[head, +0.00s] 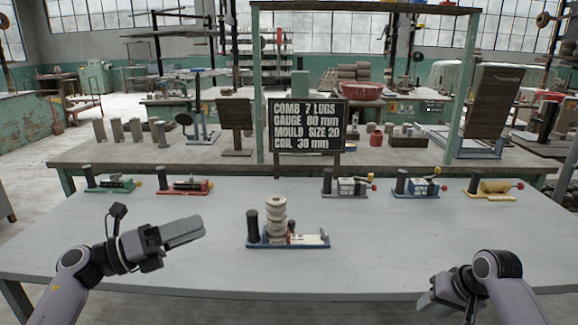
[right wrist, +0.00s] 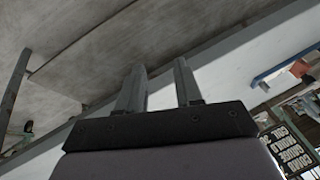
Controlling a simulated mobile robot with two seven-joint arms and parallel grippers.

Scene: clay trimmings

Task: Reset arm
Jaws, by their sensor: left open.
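My left gripper (head: 200,228) is held over the left front part of the pale work table (head: 370,255), pointing right. Its jaws are open with nothing seen between them. My right gripper (head: 428,302) is at the table's front edge on the right. In the right wrist view its two fingers (right wrist: 160,80) stand apart, with nothing between them. Both grippers are apart from the blue-based fixture (head: 312,241) in the middle of the table. That fixture carries a black post (head: 252,226) and a stack of pale rings (head: 276,216).
Along the table's back stand a green fixture (head: 112,184), a red one (head: 186,186), a grey one (head: 347,188), a blue one (head: 417,188) and a yellow one (head: 493,189). A black sign (head: 307,125) stands behind. The tabletop between my grippers and the back row is mostly clear.

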